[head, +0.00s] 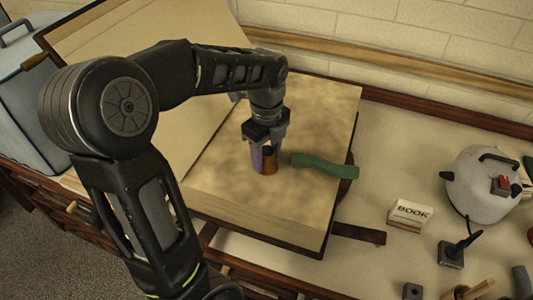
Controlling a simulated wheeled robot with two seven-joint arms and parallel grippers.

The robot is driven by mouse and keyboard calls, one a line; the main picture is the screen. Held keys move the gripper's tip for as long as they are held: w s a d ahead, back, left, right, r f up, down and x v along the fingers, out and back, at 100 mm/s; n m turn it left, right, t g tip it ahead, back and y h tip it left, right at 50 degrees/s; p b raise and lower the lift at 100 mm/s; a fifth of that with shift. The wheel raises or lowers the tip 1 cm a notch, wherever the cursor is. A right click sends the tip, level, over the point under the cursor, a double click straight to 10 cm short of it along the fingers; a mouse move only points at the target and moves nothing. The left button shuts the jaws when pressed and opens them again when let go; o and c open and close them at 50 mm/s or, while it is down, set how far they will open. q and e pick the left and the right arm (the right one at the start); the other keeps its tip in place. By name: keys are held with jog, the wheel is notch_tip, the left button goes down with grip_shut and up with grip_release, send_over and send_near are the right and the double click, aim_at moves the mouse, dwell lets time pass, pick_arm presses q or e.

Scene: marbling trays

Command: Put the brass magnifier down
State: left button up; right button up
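The brass magnifier (269,166) shows as a small amber-brown cylinder low between the fingers of my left gripper (266,158). The gripper points down over the right-hand page of a big open book (225,178). Its fingers appear shut on the magnifier, and they hide part of it. I cannot tell whether the magnifier's base touches the page. My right gripper is not in view.
Right of the book are a BOOK-labelled block (410,215), a grey-white rounded container (482,184) and a small dark block (451,256). The page's front part is clear.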

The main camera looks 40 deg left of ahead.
aim_at(267, 150)
pick_arm(q)
jog(key=o, duration=0.4)
jog(key=shift+r, duration=0.25)
notch_tip(267, 150, up, 8)
jog(key=shift+r+b, duration=0.25)
jog(key=shift+b, duration=0.2)
notch_tip(267, 150, up, 3)
jog(key=shift+r+p, duration=0.2)
jog(key=shift+p, duration=0.95)
